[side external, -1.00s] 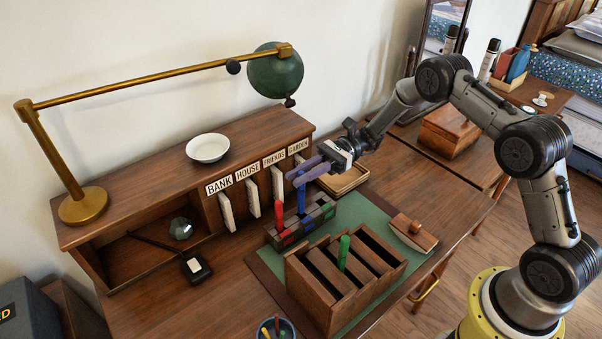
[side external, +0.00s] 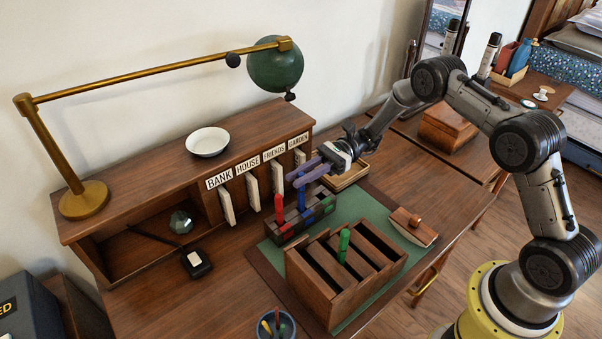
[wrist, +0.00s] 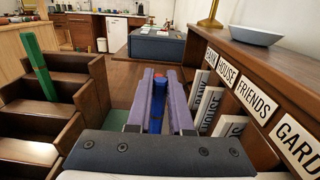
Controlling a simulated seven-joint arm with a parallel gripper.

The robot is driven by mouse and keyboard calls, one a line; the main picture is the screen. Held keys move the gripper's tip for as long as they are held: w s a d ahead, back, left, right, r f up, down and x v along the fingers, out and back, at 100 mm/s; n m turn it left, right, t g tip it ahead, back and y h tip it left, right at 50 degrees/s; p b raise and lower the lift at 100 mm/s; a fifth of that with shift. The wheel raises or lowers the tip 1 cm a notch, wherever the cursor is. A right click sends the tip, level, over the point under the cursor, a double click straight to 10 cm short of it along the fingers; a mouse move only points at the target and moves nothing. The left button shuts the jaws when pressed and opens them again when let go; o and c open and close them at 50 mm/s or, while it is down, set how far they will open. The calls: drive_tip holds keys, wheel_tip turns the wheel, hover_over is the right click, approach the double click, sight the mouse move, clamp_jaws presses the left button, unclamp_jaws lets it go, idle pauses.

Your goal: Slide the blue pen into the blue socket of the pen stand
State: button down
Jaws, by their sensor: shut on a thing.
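My gripper (side external: 300,178) is shut on the blue pen (side external: 301,199), which stands about upright above the pen stand. In the wrist view the blue pen (wrist: 157,118) shows between the two purple fingers (wrist: 157,100). The pen stand (side external: 314,216) is a dark block with coloured patches on the green mat. The blue pen's lower end meets the top of the stand; I cannot tell how far inside the socket it is. The red pen (side external: 279,207) stands upright in the stand, to the left of the blue pen.
A wooden slotted rack (side external: 312,282) holding a green pen (side external: 344,244) stands in front of the stand. Behind are letter slots (side external: 222,183) with white envelopes. A wooden-handled blotter (side external: 413,227) lies right on the green mat (side external: 360,207). A cup of pens (side external: 275,325) is at the front.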

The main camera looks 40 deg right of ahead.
drive_tip(key=shift+f, duration=1.3)
drive_tip(key=c, duration=0.7)
unclamp_jaws()
drive_tip(key=shift+c, duration=0.2)
drive_tip(key=d, duration=1.4)
drive_tip(key=shift+w+a, duration=0.1)
